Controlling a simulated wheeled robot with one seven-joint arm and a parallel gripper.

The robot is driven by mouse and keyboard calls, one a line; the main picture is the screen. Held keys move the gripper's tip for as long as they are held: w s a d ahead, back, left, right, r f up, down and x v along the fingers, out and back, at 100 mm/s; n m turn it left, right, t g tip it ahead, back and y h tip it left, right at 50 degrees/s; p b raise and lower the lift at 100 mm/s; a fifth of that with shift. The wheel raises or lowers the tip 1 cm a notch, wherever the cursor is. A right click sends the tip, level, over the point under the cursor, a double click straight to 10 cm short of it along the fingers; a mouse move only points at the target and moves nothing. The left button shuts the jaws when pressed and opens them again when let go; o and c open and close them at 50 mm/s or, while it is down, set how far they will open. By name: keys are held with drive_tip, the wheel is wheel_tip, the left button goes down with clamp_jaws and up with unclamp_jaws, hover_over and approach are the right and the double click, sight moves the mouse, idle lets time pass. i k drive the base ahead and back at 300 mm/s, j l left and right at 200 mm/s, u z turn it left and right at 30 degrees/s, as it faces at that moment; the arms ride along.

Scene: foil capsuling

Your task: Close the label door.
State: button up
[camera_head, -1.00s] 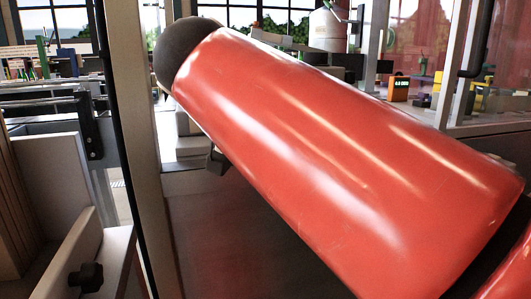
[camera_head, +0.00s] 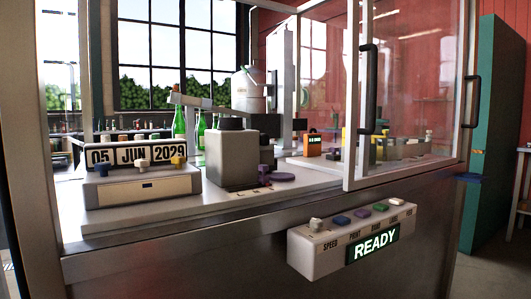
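A machine cabinet with a glass front fills the view. A clear glass door panel (camera_head: 420,85) in a pale metal frame stands at the right of its front. A black upright handle (camera_head: 368,90) is on the panel's left side, and a second black handle (camera_head: 471,104) is at the right edge. No label names either part, so I cannot tell for certain which is the label door. The front left of this panel appears uncovered, with the date unit (camera_head: 140,183) reading 05 JUN 2029 behind the opening. My gripper is out of view.
A control box (camera_head: 318,258) with coloured buttons and a READY display (camera_head: 373,245) juts from the cabinet front. Inside are a grey block (camera_head: 231,155), purple pieces (camera_head: 283,177) and green bottles (camera_head: 179,122). A green cabinet (camera_head: 493,140) stands at the right.

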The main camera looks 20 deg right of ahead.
sight(350, 184)
drive_tip(key=z, duration=1.35)
drive_tip(key=i+l, duration=0.9)
drive_tip(key=l+u, duration=0.05)
